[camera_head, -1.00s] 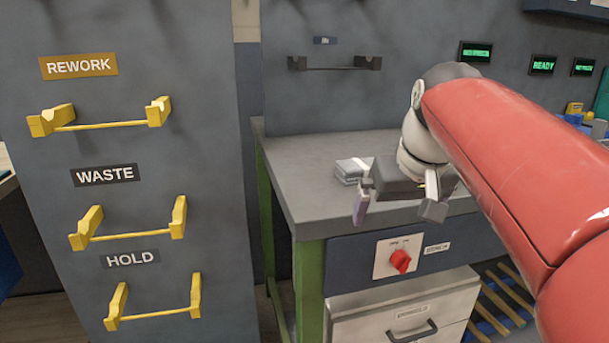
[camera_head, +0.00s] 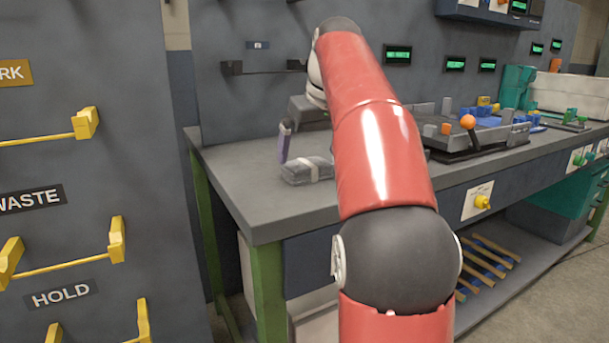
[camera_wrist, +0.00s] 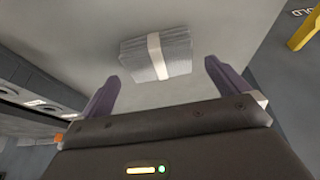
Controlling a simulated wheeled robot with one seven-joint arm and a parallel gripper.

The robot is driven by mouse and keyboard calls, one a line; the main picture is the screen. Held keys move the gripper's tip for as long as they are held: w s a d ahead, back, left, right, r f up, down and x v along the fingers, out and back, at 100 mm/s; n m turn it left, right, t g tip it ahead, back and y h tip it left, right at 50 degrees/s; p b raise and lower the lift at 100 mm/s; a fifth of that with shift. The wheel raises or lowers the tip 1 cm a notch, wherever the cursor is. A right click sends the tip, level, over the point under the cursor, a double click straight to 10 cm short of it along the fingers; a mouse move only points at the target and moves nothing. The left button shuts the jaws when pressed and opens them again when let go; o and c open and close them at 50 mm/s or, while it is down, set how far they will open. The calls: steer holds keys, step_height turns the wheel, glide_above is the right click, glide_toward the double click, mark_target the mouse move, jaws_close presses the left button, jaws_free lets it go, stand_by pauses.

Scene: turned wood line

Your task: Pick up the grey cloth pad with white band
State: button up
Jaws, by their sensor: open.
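The grey cloth pad with white band (camera_head: 307,170) lies flat on the grey bench top, near its left end. In the wrist view the pad (camera_wrist: 175,57) lies beyond my two purple fingertips, roughly between their lines and apart from them. My gripper (camera_wrist: 160,85) is open and empty. In the head view one purple finger of my gripper (camera_head: 285,141) shows just behind and above the pad; the other finger is hidden by my red arm. The pad's right edge is close to my arm's outline.
The grey bench (camera_head: 240,190) has clear top around the pad. A dark tray (camera_head: 480,138) with an orange knob and coloured blocks stands to the right. A grey cabinet with yellow rails (camera_head: 70,165) stands at the left. A dark rail (camera_head: 262,68) is on the panel behind.

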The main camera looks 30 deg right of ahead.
mark_target(307, 163)
steer(key=b+x, duration=0.1)
steer(key=x, duration=0.3)
steer(key=shift+r, duration=0.1)
steer(key=c, duration=0.9)
steer(key=shift+r, duration=0.1)
step_height(307, 163, up, 8)
steer(key=p, duration=0.4)
steer(key=shift+d, duration=0.1)
steer(key=shift+r, duration=0.85)
